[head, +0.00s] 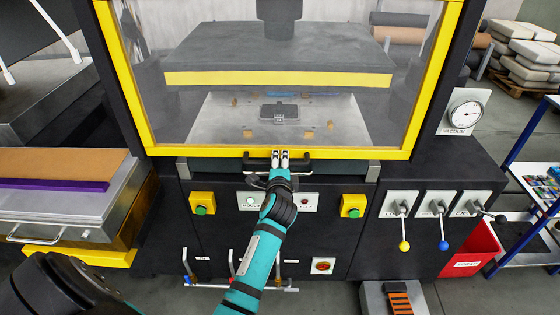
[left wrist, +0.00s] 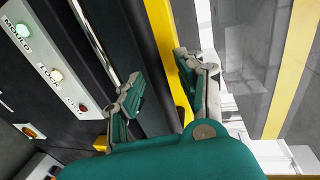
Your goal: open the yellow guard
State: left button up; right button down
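The yellow guard (head: 280,154) is a yellow frame around a clear panel, and it is down across the front of the press. A black handle bar (head: 252,163) runs along its lower edge. My left gripper (head: 281,155) is at the middle of this handle. In the left wrist view, my left gripper (left wrist: 158,72) has its fingers apart, one on each side of the black handle bar (left wrist: 158,40). I cannot tell whether the pads touch the bar. The guard's yellow edge (left wrist: 160,20) shows beside it. My right gripper is out of view.
Behind the panel a dark upper plate (head: 270,55) hangs over a metal bed (head: 215,115). Below are green buttons on yellow boxes (head: 353,206) and levers with coloured knobs (head: 404,246).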

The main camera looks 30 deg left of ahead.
pick_arm(q)
jog(key=shift+s+d+r, duration=0.1)
jog(key=shift+c, duration=1.3)
grip_shut()
jog(key=shift+w+f, duration=0.2)
jog(key=shift+f, duration=0.05)
